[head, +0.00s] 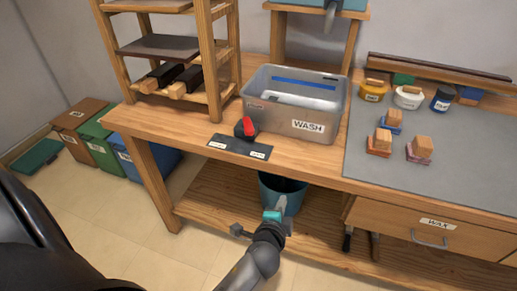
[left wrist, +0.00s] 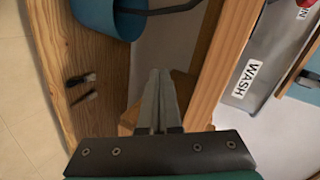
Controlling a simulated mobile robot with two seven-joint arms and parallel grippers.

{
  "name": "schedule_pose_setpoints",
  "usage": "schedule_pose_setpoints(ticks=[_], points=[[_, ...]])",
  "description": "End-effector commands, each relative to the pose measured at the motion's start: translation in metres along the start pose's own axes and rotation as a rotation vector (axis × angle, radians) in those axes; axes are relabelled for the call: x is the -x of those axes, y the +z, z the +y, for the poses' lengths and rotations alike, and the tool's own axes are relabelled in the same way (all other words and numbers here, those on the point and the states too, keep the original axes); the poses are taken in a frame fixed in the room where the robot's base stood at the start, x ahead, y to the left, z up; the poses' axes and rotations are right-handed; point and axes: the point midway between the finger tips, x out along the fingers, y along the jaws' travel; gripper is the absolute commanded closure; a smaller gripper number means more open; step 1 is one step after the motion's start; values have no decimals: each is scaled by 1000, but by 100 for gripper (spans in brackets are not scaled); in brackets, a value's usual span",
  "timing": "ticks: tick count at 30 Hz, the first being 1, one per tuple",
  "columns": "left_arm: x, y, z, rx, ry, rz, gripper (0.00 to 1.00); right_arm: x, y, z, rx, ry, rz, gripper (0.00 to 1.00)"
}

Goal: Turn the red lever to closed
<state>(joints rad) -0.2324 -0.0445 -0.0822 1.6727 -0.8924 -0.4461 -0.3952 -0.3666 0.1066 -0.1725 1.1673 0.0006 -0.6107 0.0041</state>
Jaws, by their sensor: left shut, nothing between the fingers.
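The red lever (head: 249,126) stands on a dark base plate (head: 238,146) on the workbench, in front of the clear wash bin. The plate carries a white label at each end, too small to read surely. The handle sits above the plate's middle; I cannot tell its exact setting. My left gripper (head: 281,203) is below the bench's front edge, in front of the blue bucket, apart from the lever. In the left wrist view its fingers (left wrist: 157,75) are together and empty. A red bit at that view's top right corner may be the lever. My right gripper is not in view.
The wash bin (head: 312,123) stands right behind the lever. The bench's front edge (head: 300,167) lies between my gripper and the lever. The blue bucket (head: 269,188) is on the lower shelf. A wooden rack (head: 214,60) stands at the left; stacked blocks (head: 380,142) lie right.

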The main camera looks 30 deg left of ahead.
Motion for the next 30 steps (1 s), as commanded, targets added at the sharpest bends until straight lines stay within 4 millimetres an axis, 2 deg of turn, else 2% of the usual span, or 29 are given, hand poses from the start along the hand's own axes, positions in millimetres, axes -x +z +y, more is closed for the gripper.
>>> schedule_pose_setpoints(ticks=[1,6,12,18,30], points=[[-4,0,-15,-26,-63,-5,100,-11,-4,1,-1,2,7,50],[3,1,-71,-112,-232,-45,100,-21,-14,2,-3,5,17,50],[17,7,-116,-177,-371,-99,100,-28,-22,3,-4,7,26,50],[26,10,-136,-205,-432,-129,100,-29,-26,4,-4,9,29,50],[26,10,-138,-207,-435,-131,100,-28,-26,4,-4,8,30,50]])
